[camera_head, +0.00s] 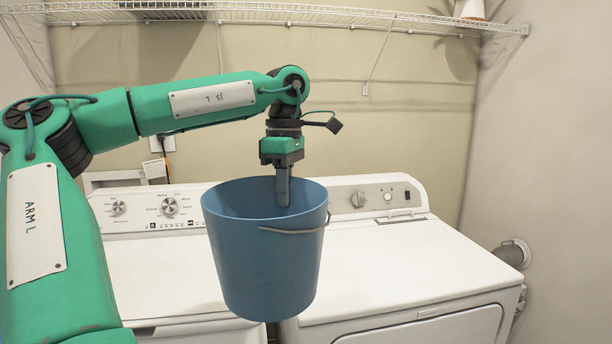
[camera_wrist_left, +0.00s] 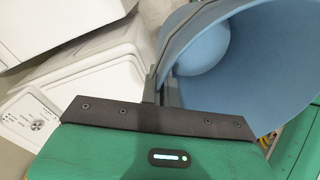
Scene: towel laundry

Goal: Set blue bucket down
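The blue bucket (camera_head: 265,262) hangs upright from my left gripper (camera_head: 283,190), in front of and above the two white machines. Its thin wire handle hangs down on its outer side. The gripper points straight down, and its fingers are at the bucket's rim. In the left wrist view the bucket (camera_wrist_left: 258,62) fills the upper right, and the fingers (camera_wrist_left: 165,92) are closed on its wall at the rim. The bucket's inside bottom shows there. My right gripper is in neither view.
A white washer (camera_head: 165,275) stands at left and a white dryer (camera_head: 415,265) at right, both with control panels at the back. The dryer's top is clear. A wire shelf (camera_head: 270,14) runs along the wall above. A vent pipe (camera_head: 515,253) is at the right wall.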

